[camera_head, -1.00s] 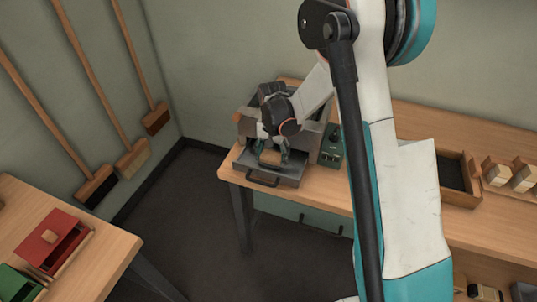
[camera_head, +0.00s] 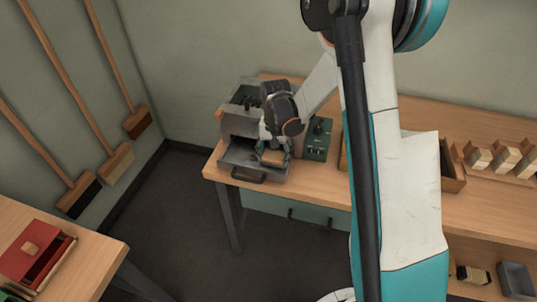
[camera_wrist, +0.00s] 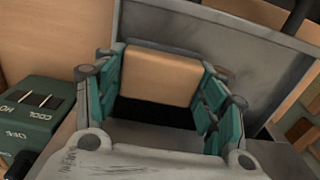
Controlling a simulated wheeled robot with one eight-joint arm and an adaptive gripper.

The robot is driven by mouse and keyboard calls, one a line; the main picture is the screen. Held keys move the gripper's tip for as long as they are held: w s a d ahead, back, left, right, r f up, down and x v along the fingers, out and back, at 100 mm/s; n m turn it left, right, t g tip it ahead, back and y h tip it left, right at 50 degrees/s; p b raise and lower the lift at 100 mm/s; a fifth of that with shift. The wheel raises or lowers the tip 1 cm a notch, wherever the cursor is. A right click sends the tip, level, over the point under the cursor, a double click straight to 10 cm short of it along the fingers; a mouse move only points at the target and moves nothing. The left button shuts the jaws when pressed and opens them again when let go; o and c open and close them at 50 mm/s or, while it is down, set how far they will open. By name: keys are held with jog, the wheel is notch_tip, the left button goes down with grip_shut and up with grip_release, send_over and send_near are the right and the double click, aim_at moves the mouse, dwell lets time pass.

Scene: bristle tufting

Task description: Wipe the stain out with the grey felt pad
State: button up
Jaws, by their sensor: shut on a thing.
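My gripper (camera_head: 275,150) is over the right side of a pulled-out metal tray (camera_head: 238,158). In the wrist view my gripper (camera_wrist: 160,88) has its teal fingers on both sides of a tan, wood-like block (camera_wrist: 160,72), shut on it. The block also shows in the head view (camera_head: 273,157), low at the tray. Whether it touches the tray floor I cannot tell. I see no stain; the surface under the block is dark or hidden.
The tray belongs to a grey metal box (camera_head: 240,124) on a wooden bench (camera_head: 340,182). A green control box (camera_head: 318,138) stands close on the right. Wooden-blocked holders (camera_head: 505,158) sit farther right. A red box (camera_head: 35,255) is on another table, front left.

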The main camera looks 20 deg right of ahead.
aim_at(247, 156)
jog(key=shift+s+d, duration=0.15)
jog(key=shift+d, duration=0.1)
jog(key=shift+a+r, duration=0.15)
jog(key=shift+w+a, duration=0.15)
jog(key=shift+w, duration=0.1)
jog(key=shift+w+a, duration=0.35)
jog(key=shift+a, duration=0.2)
jog(key=shift+w+a, duration=0.3)
jog(key=shift+a, duration=0.2)
jog(key=shift+w+a+f+b, duration=0.1)
jog(key=shift+w+a+b, duration=0.15)
jog(key=shift+w+a, duration=0.6)
jog(key=shift+w+a+f+b, duration=0.15)
jog(key=shift+w+a, duration=0.35)
jog(key=shift+a, duration=0.6)
jog(key=shift+w+a+r+b, duration=0.1)
jog(key=shift+w+a+b, duration=0.2)
jog(key=shift+w+a, duration=0.55)
jog(key=shift+s+a, duration=0.15)
jog(key=shift+s, duration=0.05)
jog(key=shift+r+p, duration=1.8)
jog(key=shift+r, duration=1.15)
jog(key=shift+r, duration=0.1)
